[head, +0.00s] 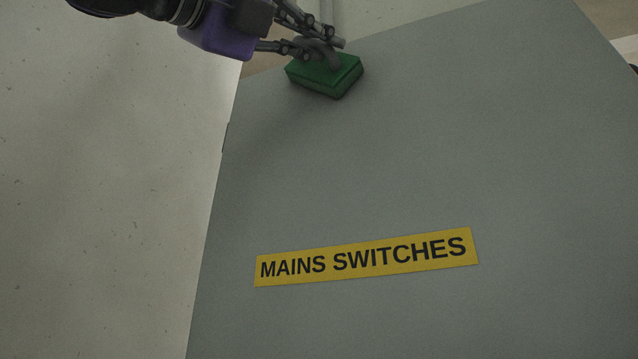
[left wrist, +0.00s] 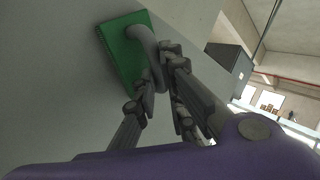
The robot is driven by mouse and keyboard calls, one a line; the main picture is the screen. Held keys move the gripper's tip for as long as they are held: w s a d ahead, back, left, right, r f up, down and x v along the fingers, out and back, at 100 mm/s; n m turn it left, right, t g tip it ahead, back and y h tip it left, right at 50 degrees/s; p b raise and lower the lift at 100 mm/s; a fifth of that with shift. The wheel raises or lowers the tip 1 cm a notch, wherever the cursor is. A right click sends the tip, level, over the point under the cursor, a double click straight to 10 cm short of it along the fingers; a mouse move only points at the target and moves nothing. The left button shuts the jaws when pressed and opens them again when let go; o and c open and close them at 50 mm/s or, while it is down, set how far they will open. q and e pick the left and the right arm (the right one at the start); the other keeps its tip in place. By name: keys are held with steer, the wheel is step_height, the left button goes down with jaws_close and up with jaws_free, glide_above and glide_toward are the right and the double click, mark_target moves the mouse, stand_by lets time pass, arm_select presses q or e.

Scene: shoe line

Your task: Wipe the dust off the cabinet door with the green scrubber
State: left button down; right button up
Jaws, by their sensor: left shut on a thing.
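The green scrubber (head: 328,78) is a block with a grey curved handle, near the top left of the cabinet door in the head view. My left gripper (head: 325,48) is shut on its handle. In the left wrist view the scrubber (left wrist: 121,52) lies flat against or very close to the grey door (left wrist: 55,70); I cannot tell whether it touches. The cabinet door (head: 400,160) is a large grey panel filling most of the head view. No clear dust patch shows on it. My right gripper is in neither view.
A yellow label (head: 366,257) reading MAINS SWITCHES is on the lower part of the door. A pale speckled surface (head: 100,190) lies left of the door. A dark grey box (left wrist: 230,68) stands at the right in the left wrist view. The door's middle is clear.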

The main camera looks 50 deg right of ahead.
arm_select(q)
steer(key=shift+w+a+f, duration=0.1)
steer(key=shift+w+a, duration=0.3)
steer(key=shift+w, duration=0.65)
steer(key=shift+w+a+r, duration=0.1)
steer(key=shift+w+a, duration=0.3)
steer(key=shift+w, duration=0.6)
steer(key=shift+w+a+f, duration=0.1)
steer(key=shift+w+a, duration=0.3)
steer(key=shift+w, duration=0.65)
steer(key=shift+s, duration=0.15)
steer(key=shift+s+a, duration=0.4)
steer(key=shift+a, duration=0.5)
steer(key=shift+s+a, duration=0.35)
steer(key=shift+a, duration=0.6)
steer(key=shift+s+a, duration=0.4)
steer(key=shift+a, duration=0.5)
steer(key=shift+a, duration=0.1)
steer(key=shift+s+a, duration=0.3)
steer(key=shift+a, duration=0.35)
steer(key=shift+s+a, duration=0.25)
steer(key=shift+a, duration=0.35)
